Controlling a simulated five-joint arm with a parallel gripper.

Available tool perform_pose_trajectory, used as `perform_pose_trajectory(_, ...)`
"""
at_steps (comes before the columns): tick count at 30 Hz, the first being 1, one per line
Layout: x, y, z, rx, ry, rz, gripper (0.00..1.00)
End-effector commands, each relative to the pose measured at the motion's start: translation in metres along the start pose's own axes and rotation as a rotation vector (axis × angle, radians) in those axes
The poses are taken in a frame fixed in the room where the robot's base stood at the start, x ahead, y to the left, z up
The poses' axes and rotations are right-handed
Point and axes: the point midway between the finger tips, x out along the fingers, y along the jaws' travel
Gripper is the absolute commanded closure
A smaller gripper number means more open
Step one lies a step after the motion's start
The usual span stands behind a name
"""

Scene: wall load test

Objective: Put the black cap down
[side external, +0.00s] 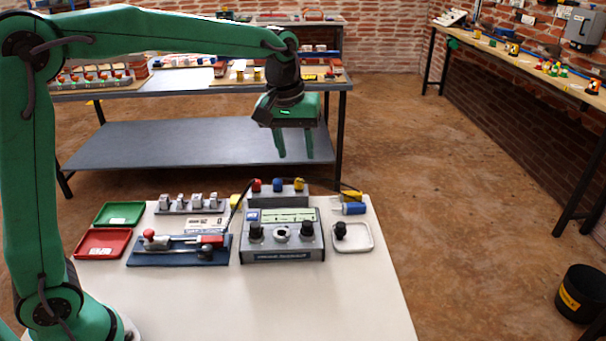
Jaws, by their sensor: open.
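The black cap (341,229) sits on the light-rimmed square tray (366,246), at the right of the white table. It lies near the tray's upper left corner. My gripper (296,158) hangs above the back of the table, up and to the left of the cap. Its two green fingers point down, apart and empty. The grey control box (283,255) stands left of the tray, with a black knob on each side and a pale ring between them.
Red, blue and yellow plugs (278,185) stand behind the control box, with a black cable. A blue-and-yellow tool (352,208) lies behind the tray. A blue fixture (178,250), a green tray (119,214) and a red tray (102,243) are at left. The front table is clear.

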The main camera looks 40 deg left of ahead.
Motion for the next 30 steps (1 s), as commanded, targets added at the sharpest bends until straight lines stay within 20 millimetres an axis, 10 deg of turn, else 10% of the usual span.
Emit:
perform_pose_trajectory(15,-0.05,-0.084,0.074,0.227,0.135,0.058,0.57)
perform_pose_trajectory(30,-0.043,-0.155,0.153,0.443,0.278,0.069,0.57)
